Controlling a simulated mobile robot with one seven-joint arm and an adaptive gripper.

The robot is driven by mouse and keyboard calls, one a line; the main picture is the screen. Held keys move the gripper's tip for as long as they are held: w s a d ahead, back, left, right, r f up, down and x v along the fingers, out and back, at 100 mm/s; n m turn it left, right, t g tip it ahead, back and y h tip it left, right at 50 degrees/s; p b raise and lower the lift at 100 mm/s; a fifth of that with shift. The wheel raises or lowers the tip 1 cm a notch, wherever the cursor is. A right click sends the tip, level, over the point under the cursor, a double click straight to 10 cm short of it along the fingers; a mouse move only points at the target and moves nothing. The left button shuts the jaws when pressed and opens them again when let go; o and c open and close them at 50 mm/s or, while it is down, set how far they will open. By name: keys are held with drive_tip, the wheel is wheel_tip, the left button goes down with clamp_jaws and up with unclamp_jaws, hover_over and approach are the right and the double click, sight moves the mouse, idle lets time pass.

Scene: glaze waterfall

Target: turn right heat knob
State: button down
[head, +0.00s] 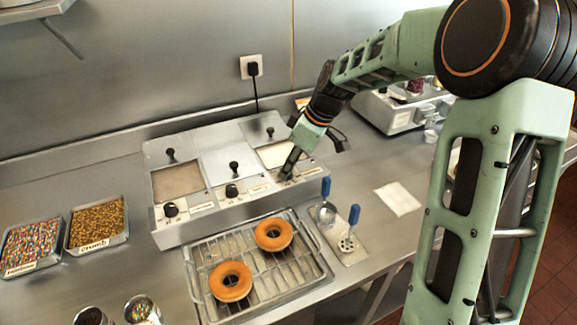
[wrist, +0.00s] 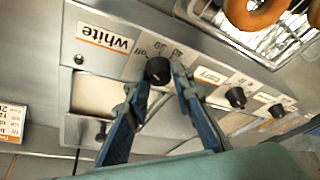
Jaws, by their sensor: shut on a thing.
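The right heat knob (wrist: 158,70) is a black round knob on the front panel of the steel glaze warmer (head: 200,230), beside the "white" label (wrist: 108,40). My gripper (wrist: 161,76) is shut on this knob, with one blue finger on each side of it in the wrist view. In the head view my gripper (head: 287,172) reaches down to the right end of the warmer and mostly hides the knob. The middle knob (head: 231,190) and left knob (head: 171,209) stand free on the same panel.
A wire rack (head: 300,268) with two donuts stands in front of the warmer. Blue-handled tools (head: 354,215) stand beside the rack. Topping trays (head: 98,243) lie at the left. A wall socket (head: 251,67) with a plugged cord is behind.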

drive_tip(key=shift+n, duration=0.4)
drive_tip(key=c, duration=1.7)
unclamp_jaws()
drive_tip(key=shift+d+r, duration=0.1)
drive_tip(key=v, duration=1.1)
drive_tip(key=shift+w+d+r, duration=0.1)
drive_tip(key=shift+d+r, duration=0.05)
drive_tip(key=shift+r, duration=0.25)
